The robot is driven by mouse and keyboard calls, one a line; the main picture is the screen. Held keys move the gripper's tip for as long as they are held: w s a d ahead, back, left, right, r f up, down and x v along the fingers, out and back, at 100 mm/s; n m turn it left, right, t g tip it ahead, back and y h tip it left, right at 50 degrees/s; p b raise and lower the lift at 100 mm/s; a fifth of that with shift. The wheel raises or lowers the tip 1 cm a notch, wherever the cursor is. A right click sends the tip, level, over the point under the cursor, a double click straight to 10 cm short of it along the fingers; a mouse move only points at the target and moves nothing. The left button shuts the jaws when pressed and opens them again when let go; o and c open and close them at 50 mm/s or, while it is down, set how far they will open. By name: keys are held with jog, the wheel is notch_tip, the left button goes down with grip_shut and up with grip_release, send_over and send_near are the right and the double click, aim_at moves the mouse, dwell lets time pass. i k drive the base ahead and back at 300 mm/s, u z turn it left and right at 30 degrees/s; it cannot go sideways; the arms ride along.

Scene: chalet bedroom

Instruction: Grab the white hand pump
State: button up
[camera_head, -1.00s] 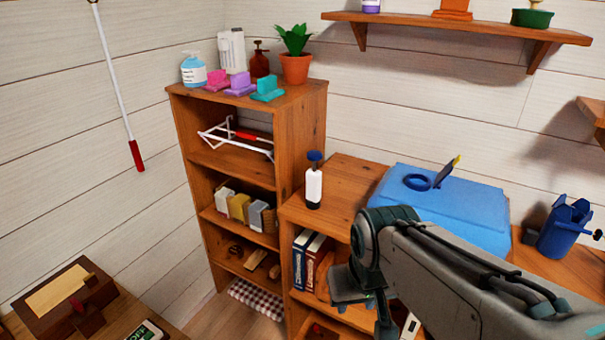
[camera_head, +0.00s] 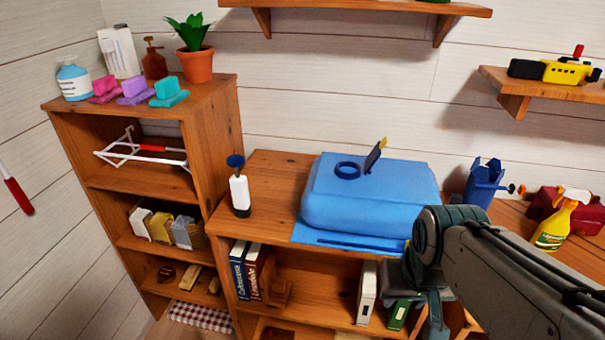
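The white hand pump (camera_head: 240,191) stands upright on the low wooden cabinet (camera_head: 262,219), left of the blue box-like object. It has a white body, a dark base and a blue top. My gripper (camera_head: 432,318) hangs below my arm's grey joint at the lower right, in front of the cabinet's shelves. It is well to the right of the pump and apart from it. Its fingers are small and partly hidden by my arm, so I cannot tell whether they are open or shut.
The blue box-like object (camera_head: 330,205) with a dark ring on it sits right of the pump. A taller bookcase (camera_head: 222,125) rises close on the left. A wall shelf (camera_head: 350,10) hangs above. A yellow spray bottle (camera_head: 555,225) stands at the right.

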aim_at(239, 190)
jog(key=z, duration=1.7)
jog(key=k, duration=0.9)
jog(key=u, duration=2.2)
jog(key=i, duration=0.2)
jog(key=z, duration=0.15)
